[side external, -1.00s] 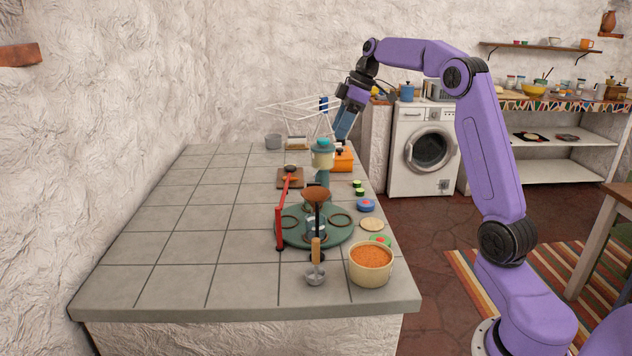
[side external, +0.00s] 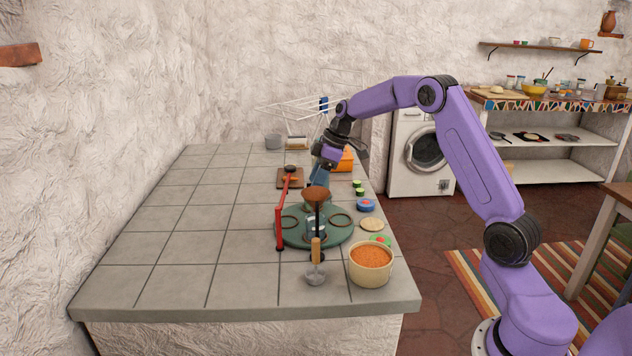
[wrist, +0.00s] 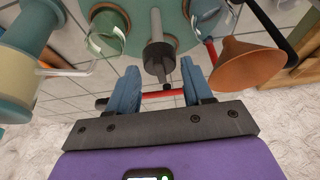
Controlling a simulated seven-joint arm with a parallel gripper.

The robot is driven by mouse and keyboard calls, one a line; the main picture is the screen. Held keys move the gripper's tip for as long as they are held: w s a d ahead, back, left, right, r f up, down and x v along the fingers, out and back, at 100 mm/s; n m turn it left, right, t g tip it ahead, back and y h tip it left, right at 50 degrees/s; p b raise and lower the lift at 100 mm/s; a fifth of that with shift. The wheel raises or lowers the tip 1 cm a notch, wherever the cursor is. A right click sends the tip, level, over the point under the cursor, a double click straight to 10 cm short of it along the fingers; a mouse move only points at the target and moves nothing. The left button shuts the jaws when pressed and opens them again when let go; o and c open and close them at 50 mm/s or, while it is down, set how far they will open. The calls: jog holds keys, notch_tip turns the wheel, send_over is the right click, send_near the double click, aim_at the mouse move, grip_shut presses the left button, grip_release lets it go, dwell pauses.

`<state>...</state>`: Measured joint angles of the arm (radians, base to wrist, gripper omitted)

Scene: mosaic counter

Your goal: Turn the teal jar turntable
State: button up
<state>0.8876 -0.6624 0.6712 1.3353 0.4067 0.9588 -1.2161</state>
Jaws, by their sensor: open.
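The teal turntable (side external: 292,237) lies flat on the tiled counter, with dark rings and a clear jar (side external: 316,224) on it. Its teal surface also shows at the top of the wrist view (wrist: 182,22), with the jar (wrist: 108,32) at upper left. A grey post (wrist: 157,55) rises from it, seen between the fingers. My gripper (side external: 319,180) is above the turntable's far side, pointing down. In the wrist view its two blue fingers (wrist: 160,88) are apart, with nothing visibly gripped. Contact with the post cannot be told.
A brown funnel (side external: 316,194) stands close to my gripper. A red post with an arm (side external: 279,228) is at the turntable's left. A cream-and-teal object (wrist: 15,85) is beside the fingers. A bowl of orange food (side external: 370,265) is at front right. The left counter is clear.

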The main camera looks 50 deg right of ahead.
jog(key=shift+w+a+f, duration=0.15)
jog(key=shift+f, duration=0.3)
grip_shut()
